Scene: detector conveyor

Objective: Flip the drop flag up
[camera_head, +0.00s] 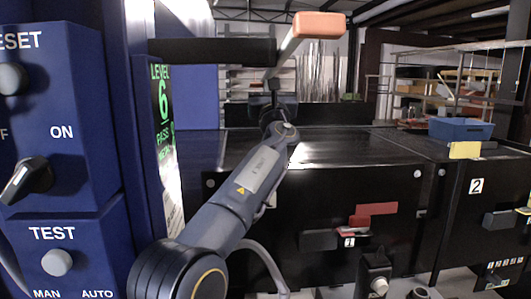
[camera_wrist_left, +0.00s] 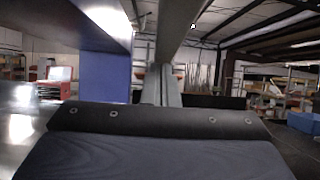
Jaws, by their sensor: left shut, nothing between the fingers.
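The drop flag appears to be the pale grey arm with an orange block at its end (camera_head: 318,25), in the upper middle of the head view. The arm slants up and to the right, beside the end of a black horizontal bar (camera_head: 205,51). My left gripper (camera_head: 272,84) is shut and empty, directly below the grey arm in the picture. In the left wrist view the closed fingers (camera_wrist_left: 161,85) point away under the grey arm (camera_wrist_left: 188,30), which crosses overhead. I cannot tell whether they touch it. My right gripper is not in view.
A blue control cabinet (camera_head: 60,130) with knobs stands close at left, with a green-lettered level panel (camera_head: 162,105) beside it. Behind my arm is the black conveyor top (camera_head: 350,150), with a blue bin (camera_head: 460,129) on its right part. Red pieces (camera_head: 376,209) are on the front.

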